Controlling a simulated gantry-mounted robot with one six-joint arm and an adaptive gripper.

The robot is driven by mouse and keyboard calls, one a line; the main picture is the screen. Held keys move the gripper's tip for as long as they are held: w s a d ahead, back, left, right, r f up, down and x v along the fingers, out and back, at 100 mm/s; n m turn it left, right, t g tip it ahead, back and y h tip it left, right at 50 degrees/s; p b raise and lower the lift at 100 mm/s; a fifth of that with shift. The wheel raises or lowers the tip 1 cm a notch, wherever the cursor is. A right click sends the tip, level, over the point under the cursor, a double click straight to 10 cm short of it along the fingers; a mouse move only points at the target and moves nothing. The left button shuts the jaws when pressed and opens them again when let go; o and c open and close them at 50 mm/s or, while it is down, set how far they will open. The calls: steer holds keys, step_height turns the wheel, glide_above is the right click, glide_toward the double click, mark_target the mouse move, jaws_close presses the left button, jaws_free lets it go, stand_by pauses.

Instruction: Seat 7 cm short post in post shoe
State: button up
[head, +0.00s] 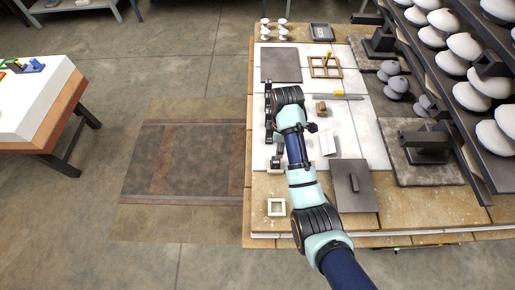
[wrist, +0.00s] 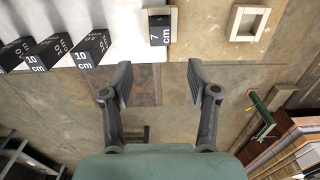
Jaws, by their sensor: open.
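The dark short post (wrist: 158,34), marked 7 cm, stands in a pale square post shoe (wrist: 173,22) at the top middle of the wrist view. I cannot tell how deep it sits. A second, empty square shoe (wrist: 264,22) is to its right; it also shows in the head view (head: 276,215). My gripper (wrist: 159,86) is open, with nothing between its fingers. In the wrist view the fingers lie below the short post and apart from it. In the head view my arm hides part of this area.
Several dark posts marked 10 cm, one of them here (wrist: 90,48), stand in a row left of the short post. A grey plate with a handle (head: 355,186) lies right of my arm. Racks of pale insulators (head: 465,47) stand along the right.

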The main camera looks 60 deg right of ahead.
steer(key=w+a+r+m+t+h, duration=0.1)
steer(key=w+a+r+t, duration=0.15)
steer(key=w+a, duration=0.4)
steer(key=w+a+r+m+t+h, duration=0.1)
steer(key=w+a+r+t, duration=0.15)
steer(key=a, duration=0.75)
steer(key=w+a+r+m+t, duration=0.1)
steer(key=w+a+r+t, duration=0.1)
steer(key=w+a+r, duration=0.45)
steer(key=s+a+r+m+t+y, duration=0.1)
steer(key=s+a+r+t, duration=0.2)
steer(key=a, duration=0.5)
steer(key=s+a+r+m+t+y, duration=0.1)
steer(key=s+a+r+m+t, duration=0.1)
steer(key=a+r, duration=0.3)
steer(key=s+a, duration=0.1)
steer(key=a, duration=0.3)
steer(key=shift+s+t, duration=0.3)
steer(key=shift+t, duration=0.1)
steer(key=shift+r, duration=0.1)
step_height(320, 180, up, 26)
steer(key=p, duration=2.6)
steer(key=shift+r, duration=0.15)
steer(key=shift+d, duration=0.1)
